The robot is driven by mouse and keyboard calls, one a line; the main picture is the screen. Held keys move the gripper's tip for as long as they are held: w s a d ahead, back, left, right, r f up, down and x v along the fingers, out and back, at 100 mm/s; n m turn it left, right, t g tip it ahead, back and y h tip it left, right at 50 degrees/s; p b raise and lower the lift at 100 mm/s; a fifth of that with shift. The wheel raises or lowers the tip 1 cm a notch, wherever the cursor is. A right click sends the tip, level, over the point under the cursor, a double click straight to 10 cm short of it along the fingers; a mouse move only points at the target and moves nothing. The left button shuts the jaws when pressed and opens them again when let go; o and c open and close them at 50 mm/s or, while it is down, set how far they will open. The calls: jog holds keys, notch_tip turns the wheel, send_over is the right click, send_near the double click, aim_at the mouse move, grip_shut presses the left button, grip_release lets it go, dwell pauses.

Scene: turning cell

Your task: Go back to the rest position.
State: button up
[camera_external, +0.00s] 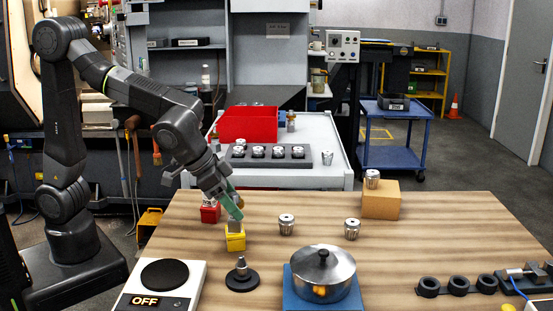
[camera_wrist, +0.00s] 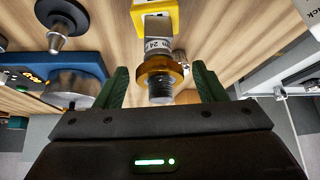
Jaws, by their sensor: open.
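My gripper (camera_external: 234,208) points down over the near left part of the wooden table, just above a yellow block (camera_external: 235,243). In the wrist view its two green fingers are spread apart (camera_wrist: 160,82). A grey labelled piece with a brass-coloured collar (camera_wrist: 160,67) and a dark end shows between the fingers, with a gap on each side. This piece appears to stand in the yellow block, which also shows in the wrist view (camera_wrist: 157,14). The gripper holds nothing. My arm is bent forward from its base at the left.
A red block (camera_external: 210,214) is close behind my gripper. Silver collets (camera_external: 286,224) stand to the right, one on a cardboard box (camera_external: 381,203). A pot (camera_external: 323,270), a black stand (camera_external: 242,278) and a hot plate (camera_external: 165,280) are in front. A white cart (camera_external: 335,178) is behind.

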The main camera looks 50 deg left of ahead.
jog(key=shift+w+d+f, duration=0.1)
jog(key=shift+w+d, duration=0.05)
jog(key=shift+w, duration=0.05)
notch_tip(320, 180, up, 10)
jog(key=shift+r, duration=0.15)
jog(key=w+d+m+p, duration=0.1)
jog(key=w+d+p, duration=0.2)
jog(key=w+d, duration=0.45)
jog(key=w+d+p, duration=0.3)
jog(key=w+d, duration=0.1)
jog(key=d, duration=0.7)
jog(key=w+d+f+p, duration=0.2)
jog(key=w+d, duration=0.1)
jog(key=d, duration=0.2)
jog(key=w+d+f+m+g+h+p, duration=0.1)
jog(key=w+d+f+p, duration=0.1)
jog(key=d, duration=0.4)
jog(key=shift+w+f, duration=0.65)
jog(key=shift+w, duration=0.15)
